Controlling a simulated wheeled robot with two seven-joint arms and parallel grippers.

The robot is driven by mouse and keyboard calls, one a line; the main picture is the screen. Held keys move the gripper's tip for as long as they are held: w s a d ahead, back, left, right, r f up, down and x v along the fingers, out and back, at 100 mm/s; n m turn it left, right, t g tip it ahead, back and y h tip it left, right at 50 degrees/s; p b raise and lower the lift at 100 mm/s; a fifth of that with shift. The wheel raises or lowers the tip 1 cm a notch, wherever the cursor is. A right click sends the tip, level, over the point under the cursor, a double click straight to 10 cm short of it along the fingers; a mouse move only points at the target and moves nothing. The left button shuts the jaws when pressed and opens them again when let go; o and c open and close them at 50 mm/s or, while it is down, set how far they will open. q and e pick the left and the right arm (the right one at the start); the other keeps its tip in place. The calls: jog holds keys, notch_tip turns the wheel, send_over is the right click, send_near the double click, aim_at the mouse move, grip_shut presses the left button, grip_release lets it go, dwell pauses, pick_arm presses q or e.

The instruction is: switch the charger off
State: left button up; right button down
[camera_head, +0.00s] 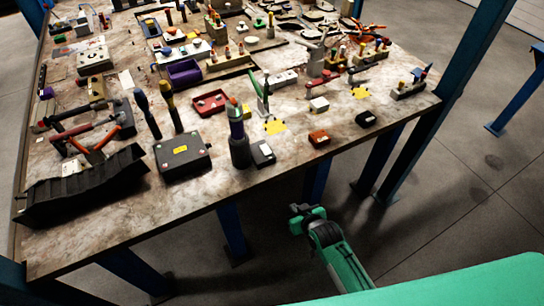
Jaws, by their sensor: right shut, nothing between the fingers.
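A dark box with a yellow label (182,157) lies flat near the front edge of the table and may be the charger. Its switch is too small to make out. My right arm comes in from the lower right, and my right gripper (303,217) is at its end, below and in front of the table's front edge. It is shut and empty, apart from the box and to the right of it. My left gripper is not in view.
The marbled table (110,235) is crowded with tools and parts. A black ribbed tray (82,187) lies left of the box, and a dark upright holder (240,152) stands right of it. Blue posts (468,50) support the frame. Open floor lies right of the table.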

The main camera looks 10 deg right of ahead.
notch_tip(320, 180, up, 22)
jog(key=w+a+t+y+b, duration=0.2)
jog(key=a+t, duration=0.1)
jog(key=shift+w+r+n+t, duration=0.15)
jog(key=shift+r+n+t, duration=0.05)
jog(key=shift+n+t, duration=0.2)
jog(key=p, duration=0.2)
send_over(265, 149)
jog(key=s+d, duration=0.2)
jog(key=s, duration=0.2)
notch_tip(265, 149, down, 2)
notch_tip(265, 149, down, 3)
jog(key=shift+w+a+p, duration=0.1)
jog(key=shift+a+p, duration=0.05)
jog(key=shift+p, duration=0.3)
jog(key=shift+f, duration=0.75)
